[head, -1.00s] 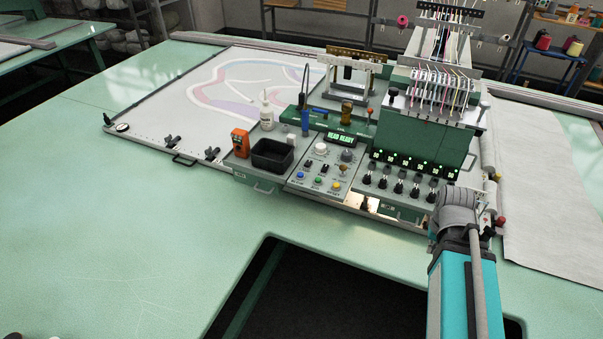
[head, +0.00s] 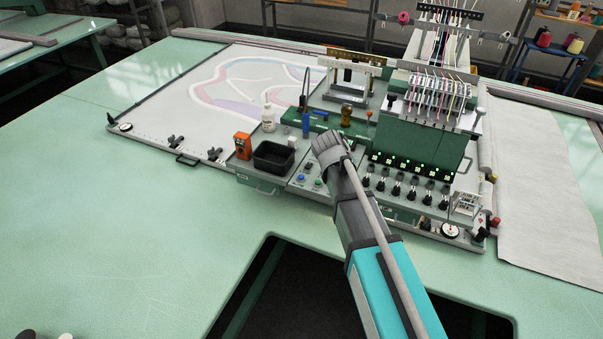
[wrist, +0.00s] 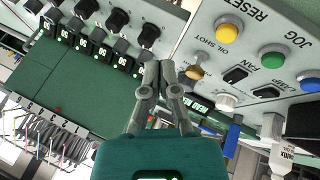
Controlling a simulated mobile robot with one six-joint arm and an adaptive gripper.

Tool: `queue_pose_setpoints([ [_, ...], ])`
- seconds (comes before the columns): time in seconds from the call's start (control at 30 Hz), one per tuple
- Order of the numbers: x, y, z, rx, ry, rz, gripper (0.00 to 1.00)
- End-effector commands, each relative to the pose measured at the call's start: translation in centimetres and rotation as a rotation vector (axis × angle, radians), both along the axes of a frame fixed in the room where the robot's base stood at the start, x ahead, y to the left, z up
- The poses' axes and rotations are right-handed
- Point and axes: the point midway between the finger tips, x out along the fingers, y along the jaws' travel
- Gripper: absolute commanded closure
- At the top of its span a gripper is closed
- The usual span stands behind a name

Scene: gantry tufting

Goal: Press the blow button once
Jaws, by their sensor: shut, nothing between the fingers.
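The sloped control panel (head: 301,190) shows a blue button (head: 302,178) and a green button (head: 318,182) left of my arm. In the wrist view, the blue button (wrist: 310,84) sits at the right edge, its label out of frame. The green button (wrist: 272,56) is labelled JOG and the yellow button (wrist: 229,28) RESET. No label reading BLOW is legible. My gripper (wrist: 160,66) is shut and empty, its fingertips in front of the panel's edge, left of the buttons. In the head view my wrist hides the fingers and the panel's right part.
A brass OIL SHOT knob (wrist: 194,72), a FAN switch (wrist: 236,75) and a white knob (wrist: 226,101) are close by. Several black knobs (head: 412,191) line the unit to the right. A black tray (head: 274,157) and white bottle (head: 268,118) stand left. The front table is clear.

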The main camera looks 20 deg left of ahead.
Motion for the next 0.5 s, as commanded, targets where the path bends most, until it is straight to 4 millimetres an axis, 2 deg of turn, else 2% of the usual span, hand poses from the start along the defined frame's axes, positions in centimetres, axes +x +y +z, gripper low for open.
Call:
queue_pose_setpoints([
  [0.03, 0.6, 2.6, 0.8, -0.01, -0.027, 0.023, 1.0],
  [0.2, 1.2, 9.0, 2.6, -0.038, -0.119, 0.086, 1.0],
  [0.3, 1.2, 12.1, 3.5, -0.047, -0.164, 0.115, 1.0],
  [0.4, 1.1, 14.4, 4.2, -0.052, -0.198, 0.138, 1.0],
  [0.5, 0.9, 15.9, 4.5, -0.054, -0.219, 0.152, 1.0],
])
